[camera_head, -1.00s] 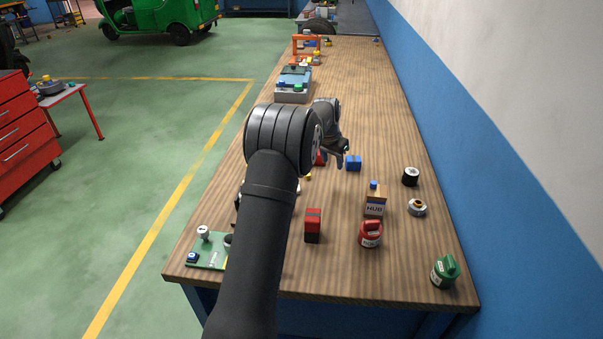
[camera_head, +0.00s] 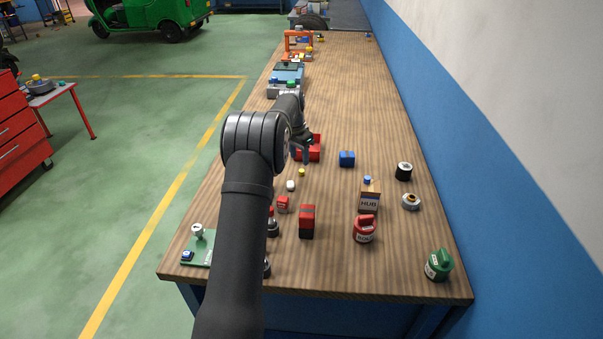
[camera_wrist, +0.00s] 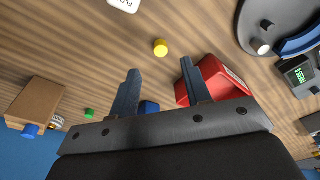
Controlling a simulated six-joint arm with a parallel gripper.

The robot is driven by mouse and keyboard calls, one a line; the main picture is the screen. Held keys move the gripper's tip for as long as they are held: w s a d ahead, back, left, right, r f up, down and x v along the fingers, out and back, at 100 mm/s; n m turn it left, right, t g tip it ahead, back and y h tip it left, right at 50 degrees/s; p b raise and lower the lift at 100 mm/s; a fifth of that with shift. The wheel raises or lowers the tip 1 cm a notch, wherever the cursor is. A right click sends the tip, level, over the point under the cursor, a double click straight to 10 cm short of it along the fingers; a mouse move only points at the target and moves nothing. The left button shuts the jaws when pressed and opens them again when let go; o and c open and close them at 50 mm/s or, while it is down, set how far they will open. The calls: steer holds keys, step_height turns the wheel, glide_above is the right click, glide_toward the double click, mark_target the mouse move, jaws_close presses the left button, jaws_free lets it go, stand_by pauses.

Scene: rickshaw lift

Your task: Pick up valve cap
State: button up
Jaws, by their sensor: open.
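A small round yellow cap (camera_head: 301,172), which looks like the valve cap, lies on the wooden workbench (camera_head: 345,110) just in front of a red tray. In the wrist view the yellow cap (camera_wrist: 160,47) lies beyond the two fingertips and roughly between their lines, not touching them. My gripper (camera_head: 304,157) hangs behind the yellow cap, beside the red tray. In the wrist view my gripper (camera_wrist: 159,68) is open, with nothing between its fingers. A small green piece (camera_wrist: 89,113) also shows at the lower left there; I cannot tell what it is.
A HUB box (camera_head: 369,197) stands at the right. The bench behind the blue block is clear.

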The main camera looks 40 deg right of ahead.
mark_target(302, 171)
steer(key=shift+w+d+f, duration=0.1)
steer(key=shift+d+f, duration=0.05)
steer(key=shift+f, duration=0.9)
steer(key=shift+s+d+f, duration=0.1)
steer(key=shift+d+f, duration=0.1)
steer(key=shift+f, duration=0.85)
steer(key=shift+w+d+f, duration=0.1)
steer(key=shift+d+f, duration=0.05)
steer(key=shift+f, duration=0.9)
steer(key=c, duration=0.9)
